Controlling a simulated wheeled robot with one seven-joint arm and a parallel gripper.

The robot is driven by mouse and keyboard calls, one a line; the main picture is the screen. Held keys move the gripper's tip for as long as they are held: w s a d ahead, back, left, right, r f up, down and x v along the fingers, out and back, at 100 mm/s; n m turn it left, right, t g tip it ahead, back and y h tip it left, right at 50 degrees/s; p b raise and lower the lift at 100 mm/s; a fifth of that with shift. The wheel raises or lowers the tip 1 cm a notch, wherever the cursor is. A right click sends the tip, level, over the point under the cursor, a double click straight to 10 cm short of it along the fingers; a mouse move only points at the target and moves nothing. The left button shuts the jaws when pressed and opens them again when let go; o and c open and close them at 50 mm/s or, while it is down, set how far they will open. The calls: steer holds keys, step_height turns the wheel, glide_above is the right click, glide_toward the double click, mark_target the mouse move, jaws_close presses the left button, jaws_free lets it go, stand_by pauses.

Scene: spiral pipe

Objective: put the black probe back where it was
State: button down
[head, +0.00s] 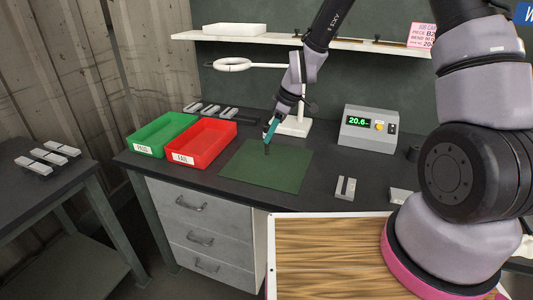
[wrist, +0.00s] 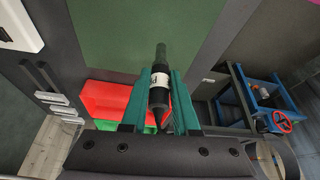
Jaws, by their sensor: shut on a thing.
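My gripper (head: 271,130) is over the green mat (head: 290,168), pointing down. In the wrist view its two teal fingers (wrist: 160,97) are shut on the black probe (wrist: 160,62), which has a white label around its middle. In the head view only the dark lower end of the probe (head: 267,149) shows below the fingers, close to the mat; I cannot tell whether it touches. A grey meter box (head: 370,129) with a green display reading about 20.6 stands to the right. A small black cup-like piece (head: 413,154) beside it is partly hidden by my arm.
A red bin (head: 201,151) and a green bin (head: 160,136) stand left of the mat. Grey slotted blocks lie on a dark rack (head: 228,113) behind, and one block (head: 345,188) lies right of the mat. A lamp (head: 234,65) and a shelf (head: 280,39) are behind.

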steer(key=shift+f, duration=2.95)
steer(key=shift+f, duration=0.1)
steer(key=c, duration=0.7)
jaws_free()
steer(key=shift+o, duration=0.2)
